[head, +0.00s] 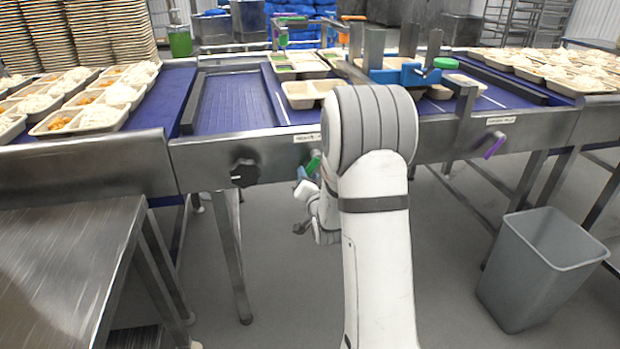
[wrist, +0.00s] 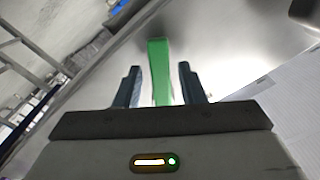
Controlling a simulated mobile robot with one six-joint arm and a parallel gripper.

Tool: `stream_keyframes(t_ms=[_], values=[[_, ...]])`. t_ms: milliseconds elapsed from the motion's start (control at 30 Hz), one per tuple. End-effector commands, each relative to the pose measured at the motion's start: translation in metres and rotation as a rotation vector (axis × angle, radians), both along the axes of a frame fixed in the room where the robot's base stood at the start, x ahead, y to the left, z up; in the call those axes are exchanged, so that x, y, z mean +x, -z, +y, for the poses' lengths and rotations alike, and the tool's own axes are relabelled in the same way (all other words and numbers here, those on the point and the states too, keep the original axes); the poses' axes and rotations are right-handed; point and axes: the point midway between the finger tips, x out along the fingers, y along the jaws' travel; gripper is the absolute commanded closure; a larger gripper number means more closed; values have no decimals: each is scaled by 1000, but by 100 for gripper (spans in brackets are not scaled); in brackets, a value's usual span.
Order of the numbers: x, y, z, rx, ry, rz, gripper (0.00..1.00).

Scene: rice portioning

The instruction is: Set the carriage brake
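A green lever (head: 314,164) hangs on the front rail of the conveyor frame, below a small white label (head: 307,138) whose print is too small to read surely. In the wrist view the green lever (wrist: 158,72) stands upright between the two dark fingers of my gripper (wrist: 158,68), with a gap on each side. The fingers are open, and the lever's top reaches past their tips. In the head view my gripper (head: 303,174) is at the lever, partly hidden behind my arm.
A black knob (head: 244,173) is on the rail to the left. A purple lever (head: 494,146) is on the rail to the right. Food trays (head: 300,94) sit on the blue belt (head: 235,103). A grey bin (head: 540,268) stands on the floor at right, a steel table (head: 65,255) at left.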

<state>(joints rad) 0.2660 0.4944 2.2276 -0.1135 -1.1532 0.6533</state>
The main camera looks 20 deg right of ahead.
Motion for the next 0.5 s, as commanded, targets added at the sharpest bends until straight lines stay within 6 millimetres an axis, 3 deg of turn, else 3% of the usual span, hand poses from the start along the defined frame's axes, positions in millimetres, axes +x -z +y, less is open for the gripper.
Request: stream_keyframes(t_ms=[400, 500], values=[[0, 0, 0, 0, 0, 0, 98], [0, 0, 0, 0, 0, 0, 100]])
